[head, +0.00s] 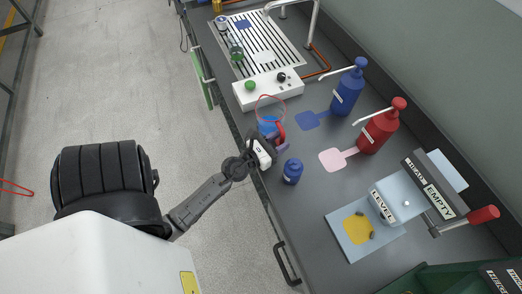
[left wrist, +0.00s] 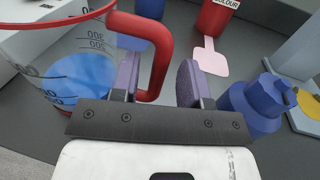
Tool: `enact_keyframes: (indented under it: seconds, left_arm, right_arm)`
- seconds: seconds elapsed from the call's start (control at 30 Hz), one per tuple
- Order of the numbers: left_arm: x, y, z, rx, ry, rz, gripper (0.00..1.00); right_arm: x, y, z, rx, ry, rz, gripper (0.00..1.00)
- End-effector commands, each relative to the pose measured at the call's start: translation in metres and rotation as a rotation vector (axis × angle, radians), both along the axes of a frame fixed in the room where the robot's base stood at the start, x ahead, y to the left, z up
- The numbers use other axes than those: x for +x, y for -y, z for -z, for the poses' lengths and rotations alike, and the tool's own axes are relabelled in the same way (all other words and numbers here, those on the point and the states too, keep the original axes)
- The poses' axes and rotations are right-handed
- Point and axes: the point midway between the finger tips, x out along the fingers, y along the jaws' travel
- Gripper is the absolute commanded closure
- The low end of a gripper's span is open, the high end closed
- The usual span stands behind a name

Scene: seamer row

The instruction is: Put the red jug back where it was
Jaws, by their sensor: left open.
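The red jug (head: 271,100) is a clear measuring jug with a red rim and handle, near the front edge of the dark bench. It has blue liquid in it. In the left wrist view the jug (left wrist: 75,72) fills the upper left, its scale facing me. My left gripper (head: 276,146) is open at the jug's handle side. In the left wrist view the red handle (left wrist: 160,45) passes between the two purple-lined fingers (left wrist: 158,82), with one finger within the handle loop. A gap shows between the handle and the right finger. My right gripper is not in view.
A blue lidded bottle (head: 292,172) stands close to the left gripper. Blue (head: 349,87) and red (head: 380,127) pump bottles stand behind, with flat coloured shapes before them. A control box (head: 267,89) and slotted tray (head: 262,48) lie beyond the jug. A lever press (head: 400,196) stands right.

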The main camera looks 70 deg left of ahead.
Motion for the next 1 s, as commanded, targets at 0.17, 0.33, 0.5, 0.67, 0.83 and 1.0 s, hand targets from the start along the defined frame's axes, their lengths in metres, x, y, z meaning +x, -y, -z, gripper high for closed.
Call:
enact_keyframes:
  seconds: [0.17,0.33,0.5,0.67,0.83,1.0]
  left_arm:
    - [-0.034,0.007,0.002,0.002,-0.002,0.001,0.59]
    - [-0.059,0.012,0.002,0.002,-0.002,0.002,0.59]
    - [-0.076,0.015,0.002,0.003,-0.001,0.001,0.59]
    - [-0.084,0.017,0.000,0.002,0.001,0.001,0.59]
    - [-0.086,0.018,0.000,0.001,0.001,0.001,0.59]
    - [-0.086,0.018,0.000,0.001,0.001,0.000,0.59]
  right_arm:
    - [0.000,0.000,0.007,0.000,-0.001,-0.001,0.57]
    - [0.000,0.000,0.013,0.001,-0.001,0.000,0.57]
    - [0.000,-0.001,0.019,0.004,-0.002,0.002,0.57]
    - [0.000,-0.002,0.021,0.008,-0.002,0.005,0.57]
    - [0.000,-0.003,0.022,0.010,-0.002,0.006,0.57]
    - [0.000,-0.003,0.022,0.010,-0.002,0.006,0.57]
